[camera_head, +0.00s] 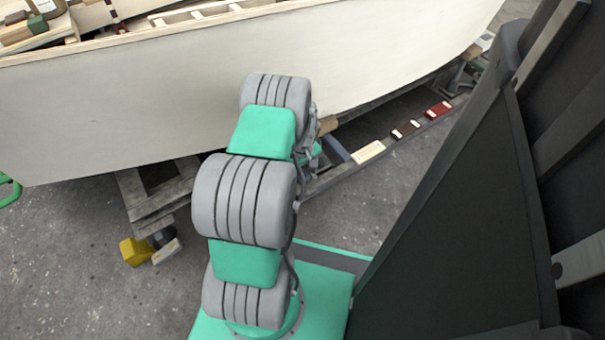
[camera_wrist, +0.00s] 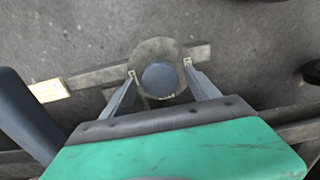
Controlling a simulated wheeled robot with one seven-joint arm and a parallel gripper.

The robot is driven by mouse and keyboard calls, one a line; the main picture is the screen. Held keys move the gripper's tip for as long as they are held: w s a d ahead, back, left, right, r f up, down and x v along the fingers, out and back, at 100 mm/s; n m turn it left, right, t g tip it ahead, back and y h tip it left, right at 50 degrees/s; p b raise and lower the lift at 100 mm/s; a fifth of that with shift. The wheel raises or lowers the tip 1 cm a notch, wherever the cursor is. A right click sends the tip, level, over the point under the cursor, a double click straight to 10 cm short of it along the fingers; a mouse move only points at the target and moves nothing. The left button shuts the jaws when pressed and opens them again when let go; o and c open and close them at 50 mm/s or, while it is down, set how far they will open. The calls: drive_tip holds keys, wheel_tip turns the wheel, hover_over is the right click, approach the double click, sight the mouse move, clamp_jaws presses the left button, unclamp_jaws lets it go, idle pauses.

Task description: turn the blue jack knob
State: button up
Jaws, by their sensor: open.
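In the wrist view a round olive-grey disc with a dull blue-grey round centre, which looks like the blue jack knob (camera_wrist: 160,79), lies between the fingertips of my gripper (camera_wrist: 160,70). The jaws are open, one finger to the left and one to the right of the blue-grey centre. The fingertips overlap the disc's outer edge in the picture; I cannot tell whether they touch it. In the camera_head view my own arm hides the knob and most of the gripper.
The pale plywood hull (camera_head: 150,105) spans the camera_head view above a timber cradle (camera_head: 150,200). A pale wood block (camera_head: 369,152), a dark block (camera_head: 405,130) and a red block (camera_head: 438,110) lie along a beam. A yellow piece (camera_head: 135,250) stands lower left. Grey floor is open at left.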

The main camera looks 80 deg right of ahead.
drive_tip(key=shift+c, duration=0.4)
drive_tip(key=c, duration=1.3)
drive_tip(key=shift+r+m, duration=0.1)
drive_tip(key=shift+m, duration=0.2)
drive_tip(key=m+p, duration=0.1)
drive_tip(key=m, duration=0.2)
drive_tip(key=shift+m, duration=0.3)
drive_tip(key=m+p, duration=0.1)
drive_tip(key=m, duration=0.3)
drive_tip(key=shift+m, duration=0.3)
drive_tip(key=m+p, duration=0.1)
drive_tip(key=m, duration=0.8)
drive_tip(key=shift+p, duration=0.35)
